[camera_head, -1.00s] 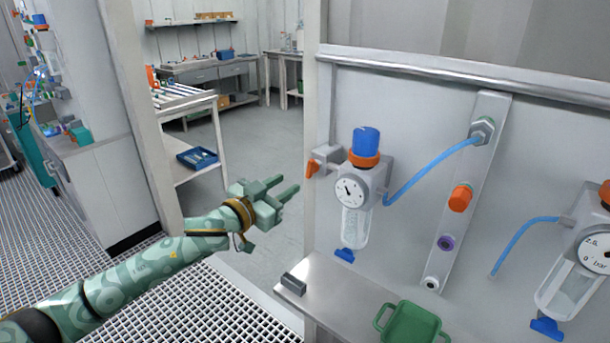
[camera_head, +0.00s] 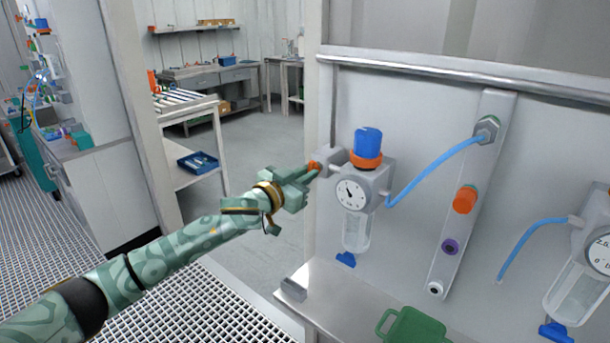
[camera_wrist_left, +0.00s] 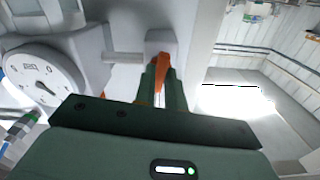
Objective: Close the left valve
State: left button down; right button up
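The left valve has a grey body (camera_head: 331,158) on the left side of the left filter unit, with a small orange handle (camera_head: 315,166). My left gripper (camera_head: 312,172) reaches in from the left, its fingertips at this handle. In the left wrist view the orange handle (camera_wrist_left: 161,68) sits between the two dark green fingers (camera_wrist_left: 162,88), which look closed against its sides. The fingers cover part of the handle. The valve body (camera_wrist_left: 161,42) shows behind it. My right gripper is not in view.
The left filter unit has a round gauge (camera_head: 351,194), a blue knob (camera_head: 368,142) and a clear bowl (camera_head: 356,232). A blue hose (camera_head: 432,171) runs to a grey strip (camera_head: 468,190). A second unit stands at the right.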

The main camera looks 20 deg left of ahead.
pick_arm(q)
jog(key=m+p, duration=0.7)
jog(key=m, duration=0.8)
jog(key=shift+f+m+p, duration=0.1)
jog(key=shift+m+p, duration=0.25)
jog(key=shift+m, duration=0.05)
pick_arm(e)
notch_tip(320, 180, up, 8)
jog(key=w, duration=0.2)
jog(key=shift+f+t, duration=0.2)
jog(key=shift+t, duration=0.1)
pick_arm(q)
jog(key=c, duration=1.5)
grip_release()
jog(key=shift+o, duration=0.2)
